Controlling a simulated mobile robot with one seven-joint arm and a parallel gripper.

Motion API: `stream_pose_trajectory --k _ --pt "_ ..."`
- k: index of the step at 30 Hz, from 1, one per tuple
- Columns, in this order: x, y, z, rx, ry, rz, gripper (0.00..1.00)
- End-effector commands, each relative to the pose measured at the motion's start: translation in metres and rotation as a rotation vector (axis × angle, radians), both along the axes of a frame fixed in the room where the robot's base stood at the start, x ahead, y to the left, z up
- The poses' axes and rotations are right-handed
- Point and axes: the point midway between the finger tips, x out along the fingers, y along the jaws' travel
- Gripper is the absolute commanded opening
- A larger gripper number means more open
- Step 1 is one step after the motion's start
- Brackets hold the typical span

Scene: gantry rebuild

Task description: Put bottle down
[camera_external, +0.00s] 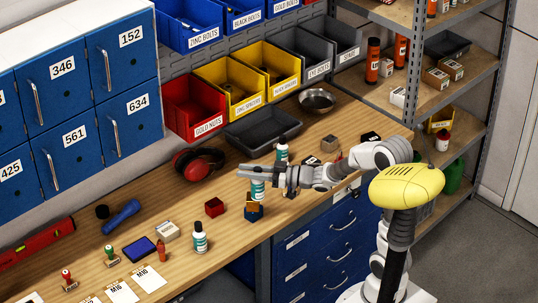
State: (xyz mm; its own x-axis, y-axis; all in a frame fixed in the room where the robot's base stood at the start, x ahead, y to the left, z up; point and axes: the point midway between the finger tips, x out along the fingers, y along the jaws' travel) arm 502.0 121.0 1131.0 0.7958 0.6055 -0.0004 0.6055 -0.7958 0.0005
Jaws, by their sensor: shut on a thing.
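My gripper (247,171) reaches left over the wooden workbench (328,133). Its fingers are shut on a white and teal bottle (258,190), which looks upright. The fingers hide the upper part of the bottle. Its lower end shows just above a small blue and orange-brown block (254,212); I cannot tell whether they touch. A similar bottle (282,153) stands behind my gripper, partly hidden. Another such bottle (199,238) stands nearer the bench's front edge.
A dark red cube (214,207) lies left of the held bottle. Red and black ear defenders (199,163) and a dark tray (263,130) lie behind. A metal bowl (317,99) sits farther back. Stamps and cards lie at the front left. Bare wood shows around the red cube.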

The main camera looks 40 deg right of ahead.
Motion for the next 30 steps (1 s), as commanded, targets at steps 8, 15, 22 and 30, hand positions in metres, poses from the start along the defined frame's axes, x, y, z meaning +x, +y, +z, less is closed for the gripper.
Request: stream_pose_trajectory --k 8,15,22,30 --pt "0.053 0.038 0.012 -0.011 0.001 0.056 0.00" --pt "0.111 0.095 0.025 -0.009 0.001 0.108 0.00" --pt "0.140 0.131 0.032 -0.001 0.000 0.132 0.00" --pt "0.145 0.166 0.015 0.002 0.003 0.141 0.00"
